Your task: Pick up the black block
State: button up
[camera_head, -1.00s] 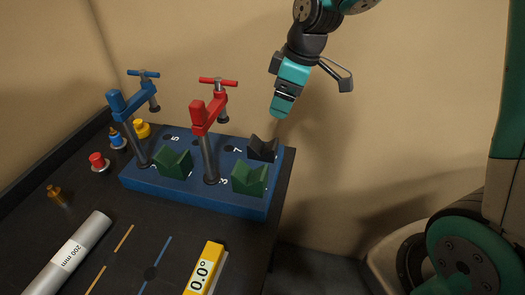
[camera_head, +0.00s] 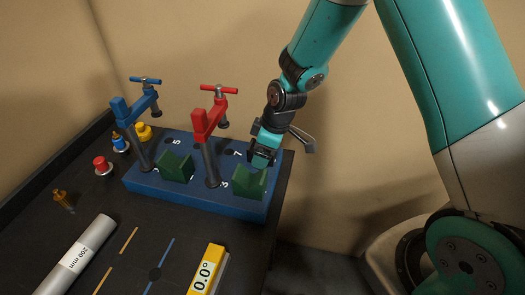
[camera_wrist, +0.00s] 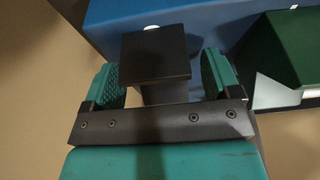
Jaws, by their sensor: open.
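The black block (camera_wrist: 156,57) shows in the wrist view between the two teal fingers of my gripper (camera_wrist: 165,78), with a finger on each side of it. The fingers stand apart, and a gap shows at least on the right side. In the head view my gripper (camera_head: 263,158) is down at the back right of the blue base (camera_head: 200,199), behind the right green V-block (camera_head: 249,182). There it hides most of the black block. The block appears to be on the blue base.
A red clamp (camera_head: 208,125) stands close left of my gripper. A blue clamp (camera_head: 133,110) and another green V-block (camera_head: 176,165) are further left. A silver cylinder (camera_head: 80,252) and a yellow angle gauge (camera_head: 206,270) lie in front. The table edge is at right.

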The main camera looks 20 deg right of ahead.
jog(key=shift+f, duration=0.2)
jog(key=c, duration=1.3)
jog(key=shift+r, duration=0.15)
jog(key=shift+c, duration=0.2)
